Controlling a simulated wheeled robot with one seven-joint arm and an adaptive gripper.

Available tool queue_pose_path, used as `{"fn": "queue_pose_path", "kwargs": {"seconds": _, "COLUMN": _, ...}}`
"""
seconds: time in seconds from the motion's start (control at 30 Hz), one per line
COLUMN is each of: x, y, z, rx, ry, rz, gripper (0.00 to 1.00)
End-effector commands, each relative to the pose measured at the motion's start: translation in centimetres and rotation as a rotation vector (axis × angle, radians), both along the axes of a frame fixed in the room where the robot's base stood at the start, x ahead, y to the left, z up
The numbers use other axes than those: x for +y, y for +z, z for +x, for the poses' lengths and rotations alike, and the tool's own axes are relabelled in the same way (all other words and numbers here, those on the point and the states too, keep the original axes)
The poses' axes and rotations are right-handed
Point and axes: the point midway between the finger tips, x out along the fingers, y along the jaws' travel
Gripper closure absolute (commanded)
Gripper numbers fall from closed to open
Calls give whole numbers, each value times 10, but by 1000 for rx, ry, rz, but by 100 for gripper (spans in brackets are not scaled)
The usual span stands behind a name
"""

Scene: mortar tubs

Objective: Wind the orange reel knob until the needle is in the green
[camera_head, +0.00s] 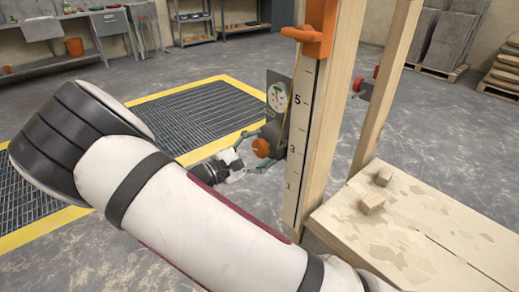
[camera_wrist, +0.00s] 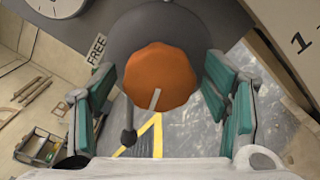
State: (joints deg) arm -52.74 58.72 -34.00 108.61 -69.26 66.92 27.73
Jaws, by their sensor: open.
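The orange reel knob (camera_wrist: 160,76) is in the middle of the wrist view, on the dark round reel (camera_wrist: 190,28). My gripper (camera_wrist: 165,108) is open, with one teal-padded finger to each side of the knob and visible gaps between. In the head view my gripper (camera_head: 250,150) is at the knob, partly hard to make out. The dial gauge (camera_head: 277,97) is on a grey plate above the knob. Its needle is too small to read, and only the dial's edge shows in the wrist view (camera_wrist: 20,25).
A wooden post (camera_head: 325,110) with a numbered scale (camera_head: 293,150) stands right beside the reel. A plank platform with wood blocks (camera_head: 371,202) is at right. Yellow-edged floor grating (camera_head: 200,115) lies behind.

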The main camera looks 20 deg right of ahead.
Motion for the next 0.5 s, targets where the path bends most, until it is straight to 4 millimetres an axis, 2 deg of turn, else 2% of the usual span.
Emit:
{"fn": "queue_pose_path", "kwargs": {"seconds": 0.13, "x": 2, "y": 0, "z": 0, "rx": 0, "ry": 1, "rz": 0, "gripper": 31}}
{"fn": "queue_pose_path", "kwargs": {"seconds": 0.27, "x": 14, "y": 0, "z": -4, "rx": -1, "ry": 4, "rz": 1, "gripper": 31}}
{"fn": "queue_pose_path", "kwargs": {"seconds": 0.5, "x": 58, "y": 0, "z": -22, "rx": 0, "ry": 5, "rz": 2, "gripper": 31}}
